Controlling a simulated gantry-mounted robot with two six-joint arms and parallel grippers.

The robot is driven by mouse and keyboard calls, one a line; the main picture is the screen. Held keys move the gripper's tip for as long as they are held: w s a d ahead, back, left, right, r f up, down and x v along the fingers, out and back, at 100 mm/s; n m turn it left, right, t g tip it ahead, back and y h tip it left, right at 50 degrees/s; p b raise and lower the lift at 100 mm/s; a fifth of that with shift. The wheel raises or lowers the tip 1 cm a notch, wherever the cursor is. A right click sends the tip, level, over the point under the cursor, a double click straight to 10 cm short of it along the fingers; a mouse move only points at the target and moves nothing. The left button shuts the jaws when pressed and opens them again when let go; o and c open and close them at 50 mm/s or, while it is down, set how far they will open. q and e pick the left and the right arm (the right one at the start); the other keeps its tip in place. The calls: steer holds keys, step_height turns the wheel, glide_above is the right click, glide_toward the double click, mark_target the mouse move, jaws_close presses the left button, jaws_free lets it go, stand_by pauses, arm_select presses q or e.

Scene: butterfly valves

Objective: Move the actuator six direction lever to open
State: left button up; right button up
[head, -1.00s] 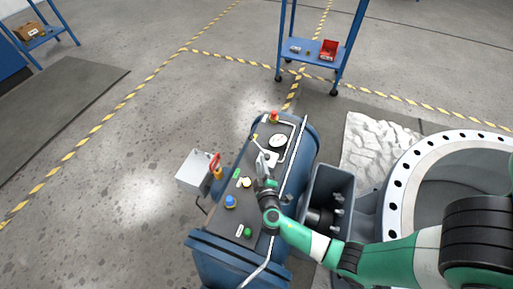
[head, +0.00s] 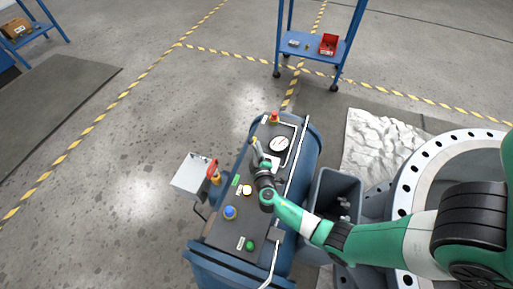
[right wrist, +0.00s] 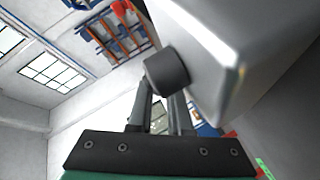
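The control panel (head: 232,207) is the sloped dark top of a blue console in the head view. My right gripper (head: 257,151) is over its upper part, beside the round gauge (head: 279,144), and covers most of the lever there. In the right wrist view the fingers (right wrist: 160,106) stand close together. A dark round knob-like end (right wrist: 167,70) on a pale grey metallic body (right wrist: 220,50) lies at their tips. Whether they grip it is unclear. Which lever belongs to actuator six cannot be read. My left gripper is out of view.
A red button (head: 274,118) is at the panel's far end; blue (head: 230,212) and green (head: 250,245) buttons are nearer. A grey box (head: 190,175) with a red-handled part (head: 213,170) stands left. A large flanged ring (head: 405,200) is at right, partly behind my arm.

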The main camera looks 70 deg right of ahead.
jaws_close()
steer(key=shift+f, duration=0.1)
stand_by(1.0)
